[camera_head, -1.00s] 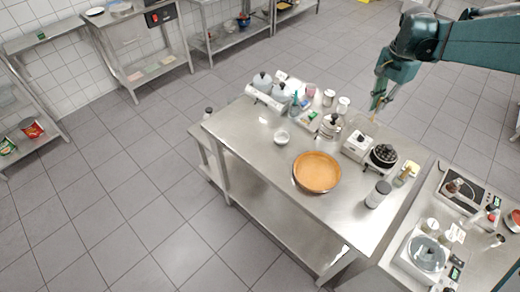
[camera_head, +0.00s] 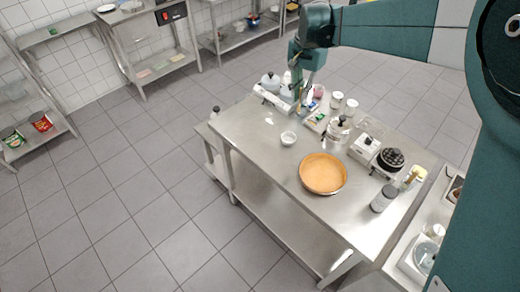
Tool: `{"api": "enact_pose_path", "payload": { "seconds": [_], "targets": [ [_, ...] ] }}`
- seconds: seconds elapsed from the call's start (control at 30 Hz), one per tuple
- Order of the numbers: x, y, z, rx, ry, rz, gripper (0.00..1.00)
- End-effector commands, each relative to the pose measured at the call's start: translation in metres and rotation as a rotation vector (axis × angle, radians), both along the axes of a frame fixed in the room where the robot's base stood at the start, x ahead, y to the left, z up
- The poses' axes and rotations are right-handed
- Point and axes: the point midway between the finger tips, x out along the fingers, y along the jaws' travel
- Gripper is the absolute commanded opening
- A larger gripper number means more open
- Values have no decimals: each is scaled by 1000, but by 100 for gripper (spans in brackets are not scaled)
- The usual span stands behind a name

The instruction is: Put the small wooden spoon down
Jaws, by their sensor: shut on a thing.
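My gripper (camera_head: 301,98) is above the back left part of the steel table (camera_head: 243,128), in front of the bottles and pots there. It is shut on the small wooden spoon. The spoon is too small and too covered by the fingers to make out now; a thin wooden tip showed below the jaws earlier. I cannot tell how high the gripper is above the table.
A round orange-brown dish (camera_head: 323,173) and a small white bowl (camera_head: 288,138) stand on the table. A dark-lidded jar (camera_head: 384,196), a black waffle-like appliance (camera_head: 390,159) and a lidded pot (camera_head: 339,128) stand right. The left table top is clear.

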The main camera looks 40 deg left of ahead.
Motion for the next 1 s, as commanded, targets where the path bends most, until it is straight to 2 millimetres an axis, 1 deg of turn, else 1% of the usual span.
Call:
{"api": "enact_pose_path", "payload": {
  "seconds": [0.03,0.2,0.4,0.63,0.7,0.93,1.0],
  "targets": [
    [-13,13,0,0,0,24,2],
    [-49,47,0,0,0,94,2],
    [-82,75,0,0,0,154,2],
    [-113,99,-1,0,0,207,2],
    [-109,97,-16,0,0,202,2],
    [-109,97,-59,0,0,201,2],
    [-108,97,-74,0,0,201,2]
  ]
}}
